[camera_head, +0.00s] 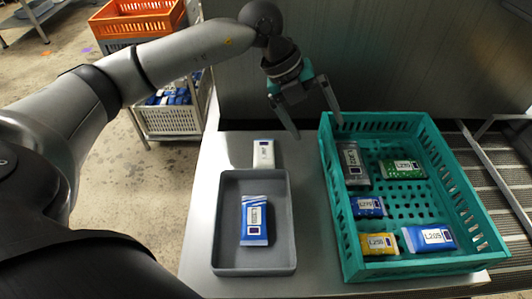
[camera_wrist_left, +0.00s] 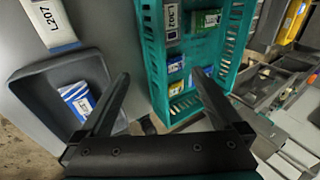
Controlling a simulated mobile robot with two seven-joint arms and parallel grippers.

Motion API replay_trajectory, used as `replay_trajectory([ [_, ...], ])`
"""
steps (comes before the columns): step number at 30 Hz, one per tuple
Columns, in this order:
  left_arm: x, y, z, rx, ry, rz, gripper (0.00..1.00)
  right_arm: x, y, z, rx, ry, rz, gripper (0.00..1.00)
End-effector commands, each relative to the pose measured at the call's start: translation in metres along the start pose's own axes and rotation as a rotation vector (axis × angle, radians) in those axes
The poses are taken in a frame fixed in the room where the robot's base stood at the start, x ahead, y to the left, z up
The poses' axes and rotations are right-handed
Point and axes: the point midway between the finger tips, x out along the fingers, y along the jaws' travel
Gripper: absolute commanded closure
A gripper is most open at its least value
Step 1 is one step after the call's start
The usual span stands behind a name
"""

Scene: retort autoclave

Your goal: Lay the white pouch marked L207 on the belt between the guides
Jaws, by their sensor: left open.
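The white pouch (camera_head: 263,153) lies on the steel table just behind the grey tray. In the left wrist view the white pouch (camera_wrist_left: 52,20) shows the mark L207, cut off by the top edge. My left gripper (camera_head: 317,130) is open and empty, above the back of the table, to the right of the pouch and by the teal crate's back left corner. Its open fingers also show in the left wrist view (camera_wrist_left: 160,75). My right gripper is not in view. I cannot make out the belt and its guides for certain; a slatted grey surface (camera_head: 490,158) with rails shows at the right.
The grey tray (camera_head: 281,262) holds a blue and white pouch (camera_head: 254,221). The teal crate (camera_head: 346,240) holds several coloured pouches. An orange crate (camera_head: 135,20) and a white basket (camera_head: 170,121) stand at the back left. A metal wall rises behind the table.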

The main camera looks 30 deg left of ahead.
Motion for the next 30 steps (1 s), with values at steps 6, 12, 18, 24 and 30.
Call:
replay_trajectory([
  [6, -0.021, 0.079, 0.035, 0.035, -0.173, 0.379, 0.00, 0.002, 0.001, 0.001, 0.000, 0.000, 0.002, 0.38],
  [12, -0.034, 0.104, 0.046, 0.027, -0.235, 0.511, 0.00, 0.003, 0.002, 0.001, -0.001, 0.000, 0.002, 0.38],
  [18, -0.006, 0.122, 0.053, 0.023, -0.235, 0.519, 0.00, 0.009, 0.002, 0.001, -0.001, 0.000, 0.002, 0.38],
  [24, 0.030, 0.142, 0.063, 0.024, -0.235, 0.517, 0.00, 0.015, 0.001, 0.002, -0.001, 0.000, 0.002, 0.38],
  [30, 0.048, 0.151, 0.068, 0.026, -0.236, 0.514, 0.00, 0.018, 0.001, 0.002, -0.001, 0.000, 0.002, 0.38],
])
